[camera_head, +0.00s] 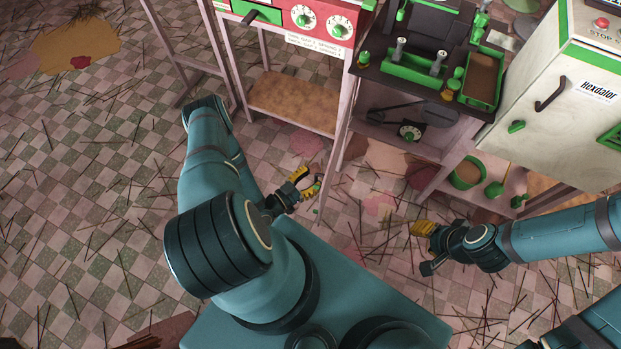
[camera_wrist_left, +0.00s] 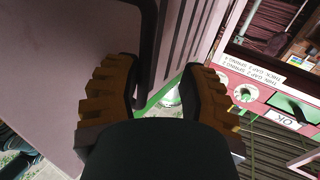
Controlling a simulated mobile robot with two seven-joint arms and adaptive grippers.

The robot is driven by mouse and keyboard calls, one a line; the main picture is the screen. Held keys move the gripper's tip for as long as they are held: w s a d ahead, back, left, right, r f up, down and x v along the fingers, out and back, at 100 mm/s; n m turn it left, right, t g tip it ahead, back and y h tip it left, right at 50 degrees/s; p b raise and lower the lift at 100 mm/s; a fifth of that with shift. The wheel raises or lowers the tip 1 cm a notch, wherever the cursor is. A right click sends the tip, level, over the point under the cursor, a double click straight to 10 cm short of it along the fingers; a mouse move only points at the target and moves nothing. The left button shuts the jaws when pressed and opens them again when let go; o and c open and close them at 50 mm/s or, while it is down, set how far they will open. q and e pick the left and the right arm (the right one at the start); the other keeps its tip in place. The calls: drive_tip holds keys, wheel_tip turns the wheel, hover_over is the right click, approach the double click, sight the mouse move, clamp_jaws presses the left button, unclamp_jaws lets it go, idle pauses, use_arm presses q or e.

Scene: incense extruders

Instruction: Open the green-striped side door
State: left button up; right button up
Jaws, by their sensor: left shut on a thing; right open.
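In the left wrist view a pale pinkish panel (camera_wrist_left: 60,40) with a dark bar handle (camera_wrist_left: 149,35) fills the left and middle. Beside the handle are dark slots, and a green edge (camera_wrist_left: 162,92) shows between my fingers. I take this panel for the side door. In the head view my left gripper (camera_head: 310,184) is low beside the pink frame, and the door cannot be made out clearly there. My right gripper (camera_head: 426,248) is open and empty over the floor.
A red control panel (camera_head: 305,18) with white dials stands at the top. A dark bench (camera_head: 400,85) with green fittings is right of it. A white Hexdalor cabinet (camera_head: 560,110) stands at the right. Thin sticks litter the checkered floor (camera_head: 90,220), otherwise open at left.

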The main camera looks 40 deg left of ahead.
use_arm(q)
drive_tip(key=v, duration=1.2)
drive_tip(key=shift+r, duration=0.1)
